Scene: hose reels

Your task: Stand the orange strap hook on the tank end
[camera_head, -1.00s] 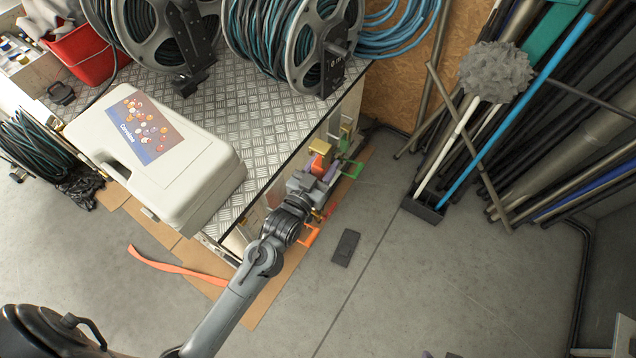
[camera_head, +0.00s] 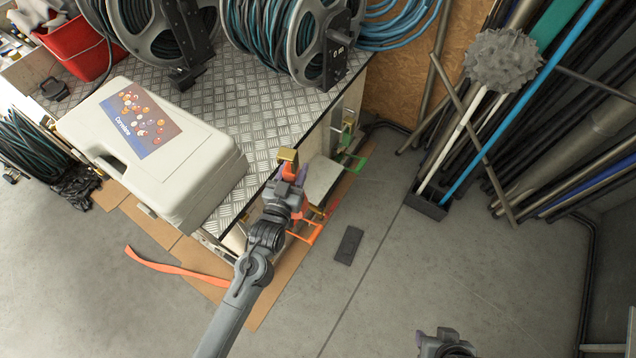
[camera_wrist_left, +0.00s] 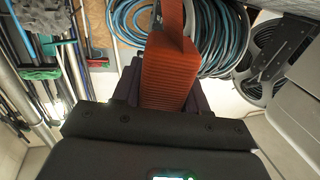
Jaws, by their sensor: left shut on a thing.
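The orange strap hook (camera_head: 297,173), with a gold-coloured block on its top end, is held upright in my left gripper (camera_head: 291,186), beside the right edge of the metal-topped bench. In the left wrist view the ribbed orange hook (camera_wrist_left: 168,75) rises between the dark fingers, which are shut on it; its top runs out of the frame. I cannot make out which surface is the tank end. A pale flat-topped block (camera_head: 322,180) stands just right of the gripper, apart from the hook. Part of my right arm shows at the bottom edge; its gripper fingers are not visible.
The bench (camera_head: 270,130) carries hose reels (camera_head: 310,45) and a white case (camera_head: 155,150). Green (camera_head: 355,162) and orange (camera_head: 308,234) frame pieces stick out near the bench's right side. A dark flat piece (camera_head: 349,245) lies on otherwise open floor. Poles lean at the right.

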